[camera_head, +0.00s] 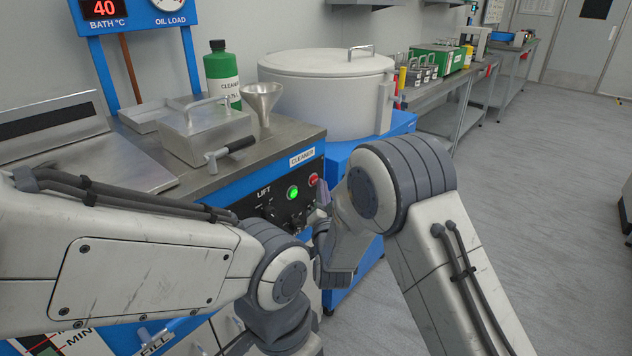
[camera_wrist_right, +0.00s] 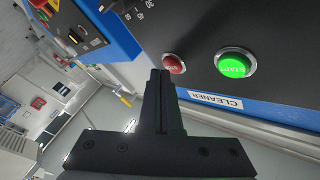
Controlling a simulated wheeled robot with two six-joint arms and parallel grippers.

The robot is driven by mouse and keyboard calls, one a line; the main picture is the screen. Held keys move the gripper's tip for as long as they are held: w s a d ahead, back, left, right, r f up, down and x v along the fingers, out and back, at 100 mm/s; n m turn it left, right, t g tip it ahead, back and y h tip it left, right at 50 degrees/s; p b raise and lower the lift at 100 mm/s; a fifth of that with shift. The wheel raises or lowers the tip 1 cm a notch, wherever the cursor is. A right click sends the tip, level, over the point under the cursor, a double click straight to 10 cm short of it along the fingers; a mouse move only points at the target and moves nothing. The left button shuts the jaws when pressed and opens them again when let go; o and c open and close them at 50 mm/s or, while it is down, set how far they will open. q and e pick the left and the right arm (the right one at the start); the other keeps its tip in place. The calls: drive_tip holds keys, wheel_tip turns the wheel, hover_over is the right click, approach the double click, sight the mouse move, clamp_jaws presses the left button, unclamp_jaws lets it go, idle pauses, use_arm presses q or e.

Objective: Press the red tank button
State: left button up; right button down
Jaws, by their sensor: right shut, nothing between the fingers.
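The red button (camera_head: 313,180) sits on the dark control panel of the cleaner tank, right of a lit green button (camera_head: 292,192). In the right wrist view the red button (camera_wrist_right: 174,63) has a metal ring and stands beside the green START button (camera_wrist_right: 235,65). My right gripper (camera_head: 323,198) is at the panel's right end, partly hidden by its own arm. In the wrist view its fingers (camera_wrist_right: 160,74) are shut and empty, with the tips close beside the red button. I cannot tell whether they touch it. My left arm crosses the lower left; its gripper is out of view.
A metal lidded box (camera_head: 205,132), a green cleaner bottle (camera_head: 222,72) and a funnel (camera_head: 262,100) stand on the cleaner's top. A large white round tank (camera_head: 325,85) stands on a blue base behind the panel. The floor (camera_head: 530,200) on the right is clear.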

drive_tip(key=shift+w+a, duration=0.25)
drive_tip(key=shift+a, duration=0.05)
idle(0.6)
drive_tip(key=shift+s, duration=0.1)
drive_tip(key=shift+s+d+b, duration=0.4)
drive_tip(key=shift+d, duration=0.25)
drive_tip(key=shift+s+d+b, duration=0.3)
drive_tip(key=shift+s+d, duration=0.45)
drive_tip(key=shift+d, duration=0.3)
drive_tip(key=shift+s+d+b, duration=0.3)
drive_tip(key=shift+s+d, duration=0.45)
drive_tip(key=shift+d, duration=0.25)
